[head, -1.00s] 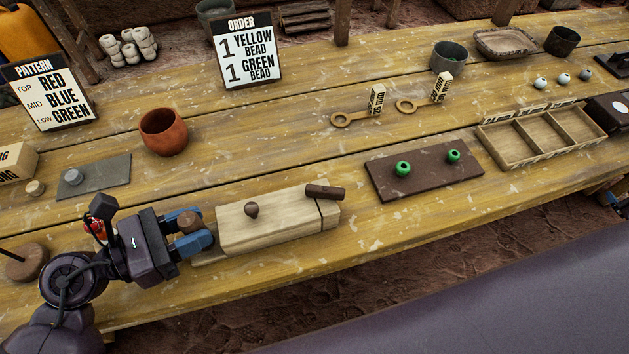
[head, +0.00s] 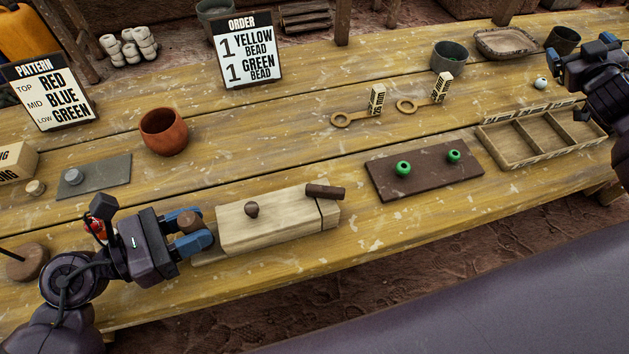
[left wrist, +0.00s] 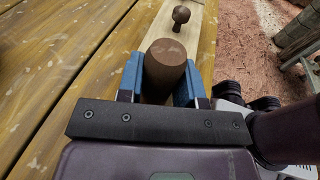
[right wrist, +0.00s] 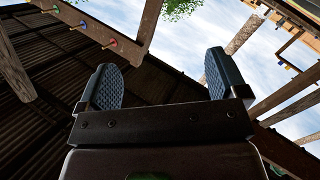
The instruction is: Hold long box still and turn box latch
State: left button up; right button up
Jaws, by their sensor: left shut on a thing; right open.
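The long box (head: 270,224) is pale wood and lies near the table's front edge. A small dark knob (head: 251,210) stands on its lid. A dark brown bar-shaped latch (head: 325,191) lies across its right end. My left gripper (head: 192,240) is at the box's left end, shut on a round brown wooden post (left wrist: 166,66); the lid knob (left wrist: 181,16) shows beyond it in the left wrist view. My right gripper (head: 582,118) is high at the right edge of the head view, far from the box. It is open and empty in the right wrist view (right wrist: 165,82).
A dark board (head: 425,172) with two green beads lies right of the box. A divided wooden tray (head: 500,155) stands farther right, near my right arm. A clay cup (head: 163,132) and a grey slab (head: 100,178) are behind left. The table between box and board is clear.

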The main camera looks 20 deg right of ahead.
jog(key=w+a+m+y, duration=0.25)
jog(key=w+a, duration=0.25)
jog(key=a, duration=0.4)
jog(key=w+a+m+y, duration=0.25)
jog(key=w+a, duration=0.25)
jog(key=a, duration=0.5)
jog(key=w+a+r+m+g+y, duration=0.2)
jog(key=a+g+y, duration=0.25)
jog(key=a, duration=1.45)
jog(key=s+a+g+y, duration=0.2)
jog(key=s+a+y, duration=0.15)
jog(key=a, duration=0.65)
notch_tip(320, 180, up, 2)
jog(key=n+g+h, duration=0.1)
jog(key=g+h, duration=0.5)
jog(key=g, duration=0.3)
send_over(325, 189)
notch_tip(325, 189, down, 12)
jog(key=shift+r, duration=0.1)
jog(key=shift+c, duration=0.4)
